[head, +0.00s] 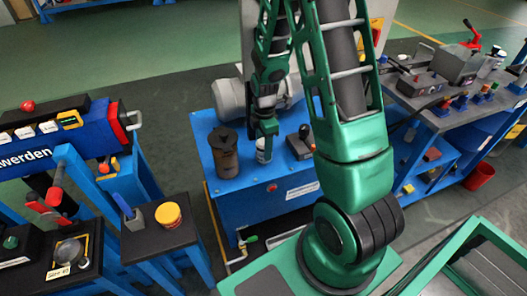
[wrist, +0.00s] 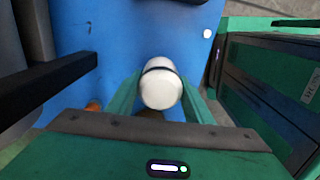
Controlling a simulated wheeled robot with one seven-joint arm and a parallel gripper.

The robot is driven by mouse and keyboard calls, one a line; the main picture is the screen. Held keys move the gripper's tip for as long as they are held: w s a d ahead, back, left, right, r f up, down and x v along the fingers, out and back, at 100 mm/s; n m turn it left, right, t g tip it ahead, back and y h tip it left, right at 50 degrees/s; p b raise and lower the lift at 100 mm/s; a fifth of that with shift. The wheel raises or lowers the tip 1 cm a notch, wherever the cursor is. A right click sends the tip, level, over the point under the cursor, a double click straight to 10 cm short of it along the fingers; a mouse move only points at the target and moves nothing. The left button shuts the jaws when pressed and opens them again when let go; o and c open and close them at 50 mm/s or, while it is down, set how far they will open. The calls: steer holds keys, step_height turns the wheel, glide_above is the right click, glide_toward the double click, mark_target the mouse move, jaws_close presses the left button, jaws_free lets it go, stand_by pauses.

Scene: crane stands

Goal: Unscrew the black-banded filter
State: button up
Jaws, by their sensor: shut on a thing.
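The filter is a white cylinder with a dark band; it shows in the wrist view (wrist: 161,88) and, small, in the head view (head: 264,150) on the blue bench (head: 292,202). My gripper (wrist: 160,95) has its two green fingers on either side of the filter, shut on it. In the head view my gripper (head: 265,128) comes down from above onto the filter. The filter appears upright. Its lower end is hidden in the wrist view, and I cannot tell how it sits in its mount.
A dark brown canister (head: 223,155) stands left of the filter. A small grey device with a black knob (head: 301,143) stands close on its right. A grey motor-like housing (head: 230,100) is behind. A yellow-and-red jar (head: 168,215) sits on a stand at left.

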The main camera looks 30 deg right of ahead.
steer(key=n, duration=0.3)
stand_by(0.4)
steer(key=shift+n, duration=0.6)
steer(key=n, duration=0.4)
